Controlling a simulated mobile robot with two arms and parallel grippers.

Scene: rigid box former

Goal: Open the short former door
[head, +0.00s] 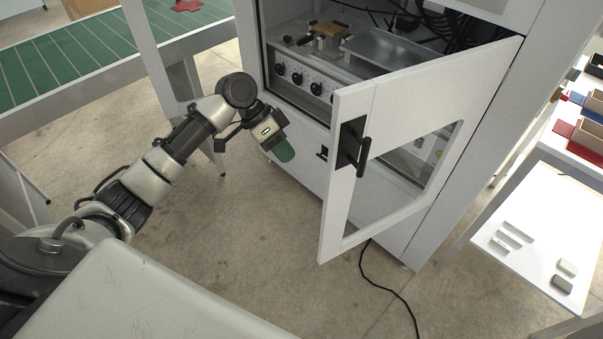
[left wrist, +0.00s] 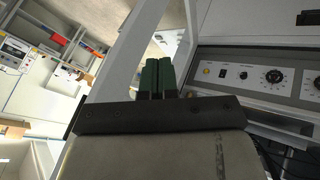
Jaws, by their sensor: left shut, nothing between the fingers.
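The short former door (head: 405,95) is a white framed door with a window opening and a black handle (head: 352,147). In the head view it stands swung out from the white former cabinet (head: 306,150), hinged at its right side. My left gripper (head: 284,152), with green fingers, is shut and empty, to the left of the door's free edge and in front of the cabinet. In the left wrist view the shut green fingers (left wrist: 157,78) show before the white door frame and the control panel (left wrist: 250,78). My right gripper is not in view.
Inside the cabinet are a knob panel (head: 304,77), a metal tray (head: 385,50) and dark cables. A green conveyor (head: 70,60) stands at upper left. A white table (head: 535,235) with small blocks is at right. A black cable (head: 385,285) lies on the open floor.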

